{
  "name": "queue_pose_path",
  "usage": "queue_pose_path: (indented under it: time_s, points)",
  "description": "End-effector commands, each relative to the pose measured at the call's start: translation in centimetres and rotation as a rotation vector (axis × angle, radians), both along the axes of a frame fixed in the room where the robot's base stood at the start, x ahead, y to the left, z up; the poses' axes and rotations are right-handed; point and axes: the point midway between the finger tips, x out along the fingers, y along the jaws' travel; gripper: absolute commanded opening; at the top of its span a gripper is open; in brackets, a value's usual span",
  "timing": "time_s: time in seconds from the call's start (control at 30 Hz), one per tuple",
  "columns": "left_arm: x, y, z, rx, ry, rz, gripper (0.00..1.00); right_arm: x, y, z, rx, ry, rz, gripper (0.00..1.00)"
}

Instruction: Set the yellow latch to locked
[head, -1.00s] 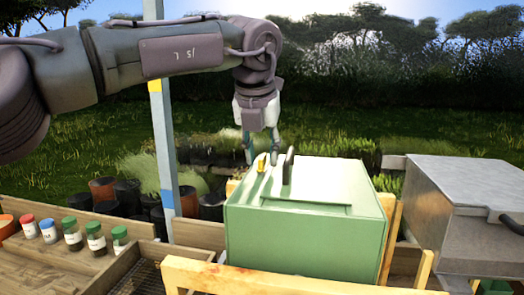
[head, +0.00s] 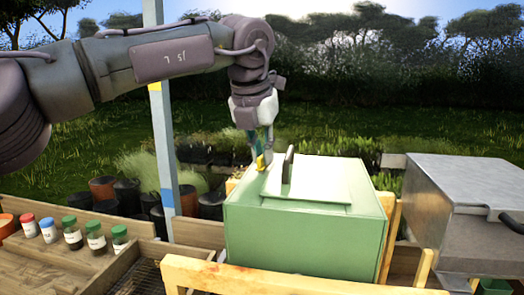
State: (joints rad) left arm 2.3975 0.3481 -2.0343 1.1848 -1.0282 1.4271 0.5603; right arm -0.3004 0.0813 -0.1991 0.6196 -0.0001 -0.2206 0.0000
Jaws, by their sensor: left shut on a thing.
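The yellow latch (head: 261,163) stands on top of the green box (head: 295,240), near its back left corner. A dark upright plate (head: 287,165) stands just to the right of the latch. My left gripper (head: 262,148) reaches down from above and is shut on the latch, with its fingers partly hiding it. Whether the latch has reached a locked position cannot be told from here. My right gripper is out of view.
A wooden rail (head: 300,278) runs in front of the box. A grey metal box (head: 470,205) stands to the right. Small capped jars (head: 96,238) stand on the wooden bench at left. A blue-grey post (head: 167,150) rises left of the box.

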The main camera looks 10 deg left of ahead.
Motion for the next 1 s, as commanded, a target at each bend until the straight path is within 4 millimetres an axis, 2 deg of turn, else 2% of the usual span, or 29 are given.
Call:
queue_pose_path:
  time_s: [0.47, 1.0]
  points:
    - [0.0, -0.2, 0.3, -0.004, 0.001, -0.440, 0.00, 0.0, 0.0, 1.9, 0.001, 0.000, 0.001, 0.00]
    - [-0.3, -0.4, 0.6, -0.005, 0.001, -0.950, 0.00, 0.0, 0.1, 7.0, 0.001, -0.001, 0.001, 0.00]
